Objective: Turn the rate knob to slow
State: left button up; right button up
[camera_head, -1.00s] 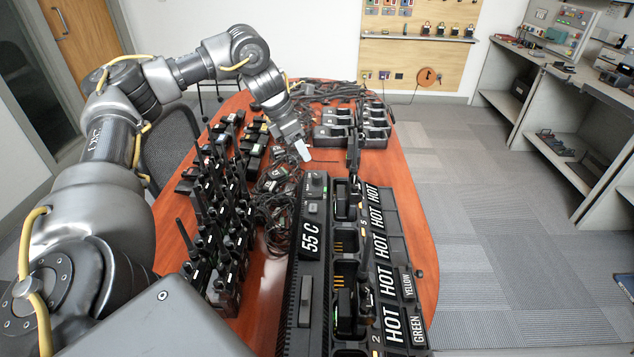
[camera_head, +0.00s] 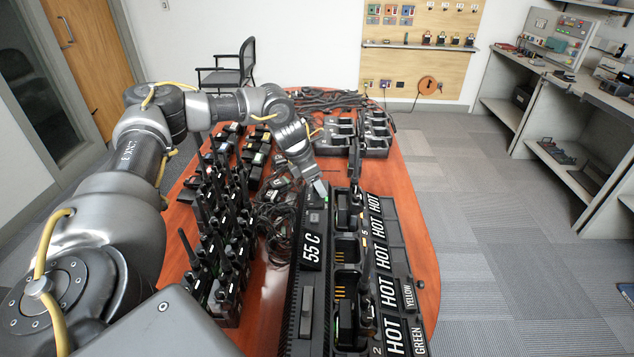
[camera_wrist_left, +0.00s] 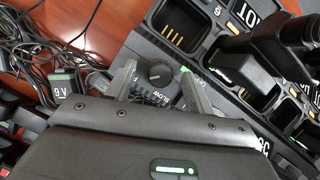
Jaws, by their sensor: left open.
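The rate knob (camera_wrist_left: 160,74) is a small dark round knob on the top panel of the black charger (camera_head: 310,290). It shows in the left wrist view, with white lettering that reads SLOW near it. My left gripper (camera_wrist_left: 160,88) is open, with one finger on either side of the knob in that view. I cannot tell whether the fingers touch it. In the head view my left gripper (camera_head: 319,186) is at the far end of the charger, and the knob is hidden there. My right gripper is not in view.
Radios (camera_head: 215,235) with upright antennas stand left of the charger. Tangled black cables (camera_head: 275,215) lie between them. Charging bays (camera_head: 345,250) and a radio sit along the charger's right side, with HOT labels. More chargers (camera_head: 375,138) stand at the table's far end.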

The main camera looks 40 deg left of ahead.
pick_arm(q)
jog(key=c, duration=1)
jog(key=shift+o, duration=0.2)
